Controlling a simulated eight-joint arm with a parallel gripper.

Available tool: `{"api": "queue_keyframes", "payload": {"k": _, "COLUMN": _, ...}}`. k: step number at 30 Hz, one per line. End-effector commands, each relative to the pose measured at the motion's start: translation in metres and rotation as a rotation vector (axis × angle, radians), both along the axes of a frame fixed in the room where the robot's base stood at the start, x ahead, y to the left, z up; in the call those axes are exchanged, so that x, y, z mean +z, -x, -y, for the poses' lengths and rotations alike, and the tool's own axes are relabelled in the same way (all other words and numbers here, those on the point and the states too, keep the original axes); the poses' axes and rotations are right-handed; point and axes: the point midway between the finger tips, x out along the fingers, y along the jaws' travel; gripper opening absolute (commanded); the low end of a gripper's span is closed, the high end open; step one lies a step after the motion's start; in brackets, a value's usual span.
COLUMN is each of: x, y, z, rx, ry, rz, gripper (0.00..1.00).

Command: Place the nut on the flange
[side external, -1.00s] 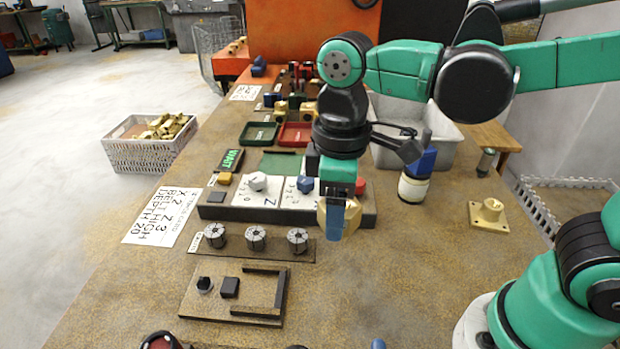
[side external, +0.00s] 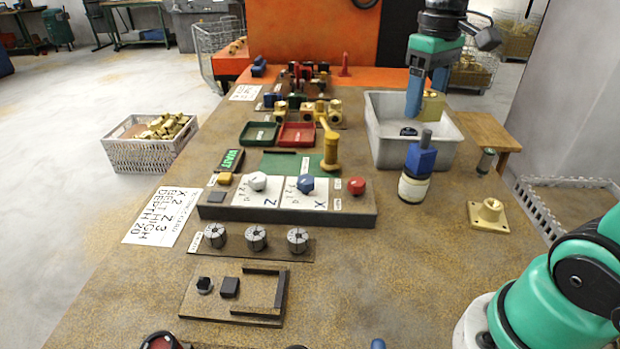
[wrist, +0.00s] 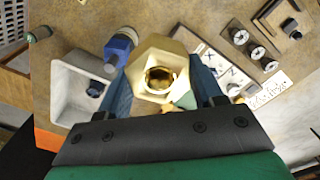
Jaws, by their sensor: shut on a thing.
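My gripper (side external: 424,92) is shut on a brass hex nut (side external: 434,106) and holds it in the air, in front of or over the grey bin in the side view. In the wrist view the nut (wrist: 151,57) sits between the two blue fingers, its round bore facing the camera. The brass flange (side external: 489,213), a square plate with a raised round boss, lies on the bench at the right. It is well apart from the nut, nearer the side camera. I cannot make out the flange in the wrist view.
The grey bin (side external: 382,152) stands at the back right. A bottle with a blue top (side external: 419,163) stands between bin and flange.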

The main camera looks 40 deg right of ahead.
Motion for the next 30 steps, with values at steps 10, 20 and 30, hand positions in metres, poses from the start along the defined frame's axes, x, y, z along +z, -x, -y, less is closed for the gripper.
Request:
{"api": "queue_keyframes", "payload": {"k": 10, "x": 0.016, "y": 0.073, "z": 0.118, "rx": -0.552, "ry": 0.000, "rz": 0.000, "gripper": 0.00}}
{"api": "queue_keyframes", "payload": {"k": 20, "x": 0.016, "y": 0.113, "z": 0.149, "rx": -0.747, "ry": 0.000, "rz": 0.000, "gripper": 0.00}}
{"api": "queue_keyframes", "payload": {"k": 30, "x": -0.055, "y": 0.113, "z": 0.149, "rx": -0.748, "ry": 0.000, "rz": 0.000, "gripper": 0.00}}
